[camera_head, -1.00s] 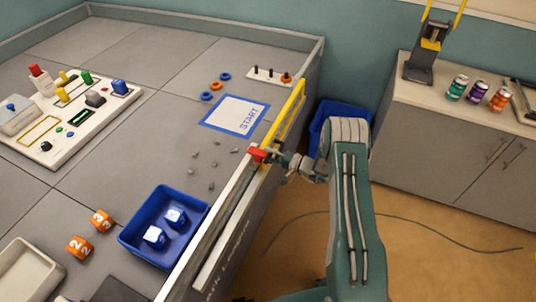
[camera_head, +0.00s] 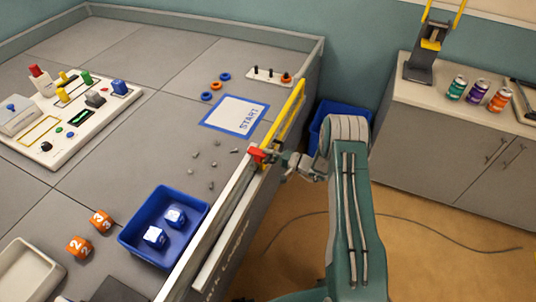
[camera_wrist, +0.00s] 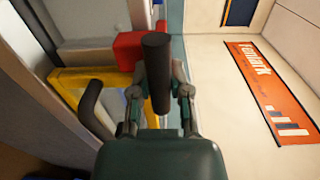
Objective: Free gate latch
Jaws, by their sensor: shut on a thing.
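The gate is a yellow bar (camera_head: 288,115) along the right wall of the grey arena, and its yellow frame (camera_wrist: 75,85) shows in the wrist view. The red latch (camera_head: 256,154) sits at the near end of the yellow bar, on top of the wall. In the wrist view the red latch (camera_wrist: 130,48) lies just beyond my fingers, partly hidden by them. My gripper (camera_head: 276,158) is at the latch from the right side. In the wrist view my gripper (camera_wrist: 157,85) has its fingers closed around a dark upright cylindrical handle (camera_wrist: 155,60). The contact with the red part is hidden.
Inside the arena, a blue bin (camera_head: 130,238) holds two blue-white cubes. Two orange number cubes (camera_head: 79,247), a START mat (camera_head: 235,116) and small grey stones lie nearby. A cabinet (camera_head: 440,150) with cans stands right. Another blue bin (camera_head: 340,112) is behind my arm.

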